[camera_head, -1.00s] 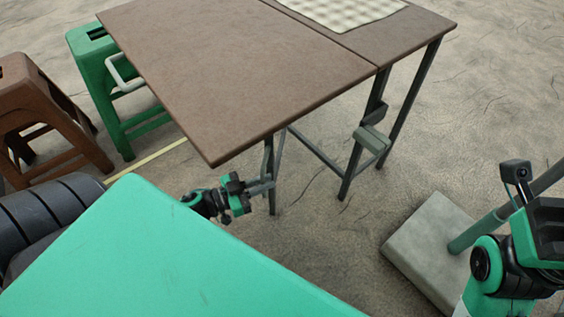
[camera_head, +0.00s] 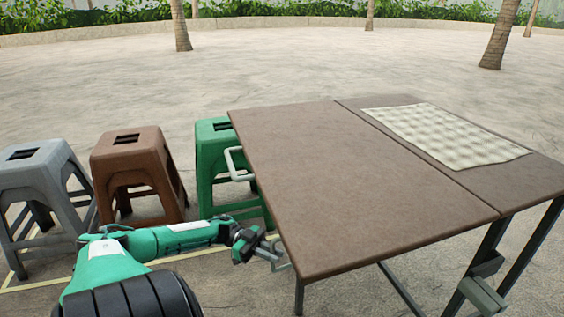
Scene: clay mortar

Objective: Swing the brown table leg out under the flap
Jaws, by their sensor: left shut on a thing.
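The brown table's large flap (camera_head: 350,190) is up and looks level with the narrower fixed top (camera_head: 500,190), with a seam between them. A slim dark table leg (camera_head: 299,297) shows below the flap's near left corner; most of it is hidden under the flap. It looks dark grey rather than brown. My left gripper (camera_head: 278,253) is at the flap's near left edge, shut on the leg, though the flap's edge partly hides the contact. A pale handle (camera_head: 236,164) sits on the flap's left edge.
A green stool (camera_head: 214,165), a brown stool (camera_head: 135,165) and a grey stool (camera_head: 40,190) stand left of the table. A checked cloth (camera_head: 445,134) lies on the fixed top. Open ground lies behind.

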